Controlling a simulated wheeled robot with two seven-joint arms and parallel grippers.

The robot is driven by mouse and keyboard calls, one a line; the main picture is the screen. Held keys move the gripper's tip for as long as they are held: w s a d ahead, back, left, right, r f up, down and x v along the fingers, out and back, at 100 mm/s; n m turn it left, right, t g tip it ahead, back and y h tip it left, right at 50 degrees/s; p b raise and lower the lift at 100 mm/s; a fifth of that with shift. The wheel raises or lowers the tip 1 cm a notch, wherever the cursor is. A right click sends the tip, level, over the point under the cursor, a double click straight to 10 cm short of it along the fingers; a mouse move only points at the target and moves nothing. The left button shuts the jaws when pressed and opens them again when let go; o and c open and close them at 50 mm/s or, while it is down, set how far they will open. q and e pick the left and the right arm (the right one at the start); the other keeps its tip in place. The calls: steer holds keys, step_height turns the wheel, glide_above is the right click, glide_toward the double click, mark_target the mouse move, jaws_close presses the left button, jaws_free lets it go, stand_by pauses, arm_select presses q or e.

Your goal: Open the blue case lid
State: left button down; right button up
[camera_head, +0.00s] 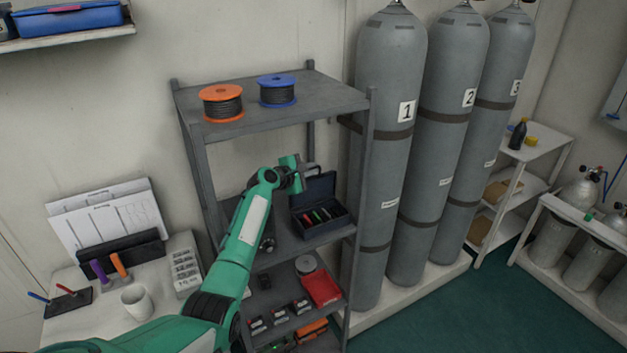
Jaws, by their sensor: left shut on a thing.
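The dark blue case (325,229) sits on the middle shelf of the grey rack. Its lid (320,188) stands raised, roughly upright, at the back of the case. Several small items, some red and green, show inside the open case. My left gripper (301,180) is at the left upper edge of the lid and is shut on it; the fingertips are small and partly hidden. My right gripper is not in view.
The grey rack (330,97) has posts close around the case. An orange spool (221,104) and a blue spool (277,91) stand on its top. A red tray (322,289) lies below. Tall grey cylinders (390,160) stand just right. Another blue box (68,19) is at upper left.

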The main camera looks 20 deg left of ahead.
arm_select(q)
steer(key=shift+w+a+r, duration=0.15)
steer(key=shift+w+a, duration=0.25)
steer(key=shift+a, duration=0.1)
steer(key=shift+w+a, duration=0.2)
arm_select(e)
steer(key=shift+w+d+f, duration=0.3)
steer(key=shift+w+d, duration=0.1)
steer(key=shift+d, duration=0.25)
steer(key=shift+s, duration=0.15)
arm_select(q)
steer(key=c, duration=1.6)
jaws_free()
steer(key=shift+c, duration=0.2)
steer(key=shift+o, duration=0.5)
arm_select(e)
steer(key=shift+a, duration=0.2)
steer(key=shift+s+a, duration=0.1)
